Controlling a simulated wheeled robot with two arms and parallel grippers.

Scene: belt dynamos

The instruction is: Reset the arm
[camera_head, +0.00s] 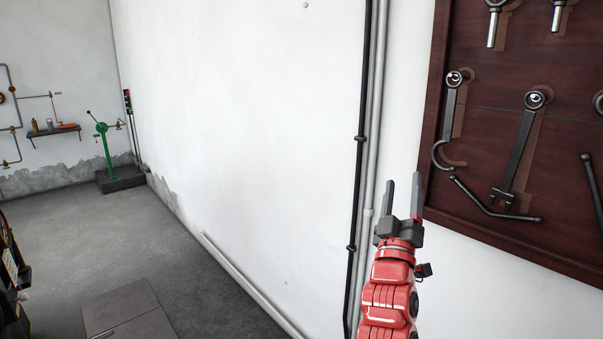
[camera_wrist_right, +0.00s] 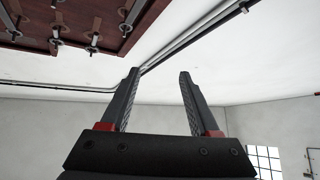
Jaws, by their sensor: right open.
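My right gripper (camera_head: 403,198) is on a red arm that rises from the bottom of the head view, right of centre. Its two dark fingers point up, stand apart and hold nothing. In the right wrist view the right gripper (camera_wrist_right: 158,85) also shows open, with only wall and pipes visible behind its fingers. In the head view it is in front of the white wall, just left of the tool board's lower left edge. I cannot tell how far it is from the wall. My left gripper does not show.
A dark wooden board (camera_head: 470,200) with several hanging metal tools is on the right wall. Vertical pipes (camera_head: 366,120) run down behind my right gripper. A green stand (camera_head: 106,155) and a small shelf (camera_head: 54,131) are at the far left. Grey floor (camera_head: 90,240) is open at left.

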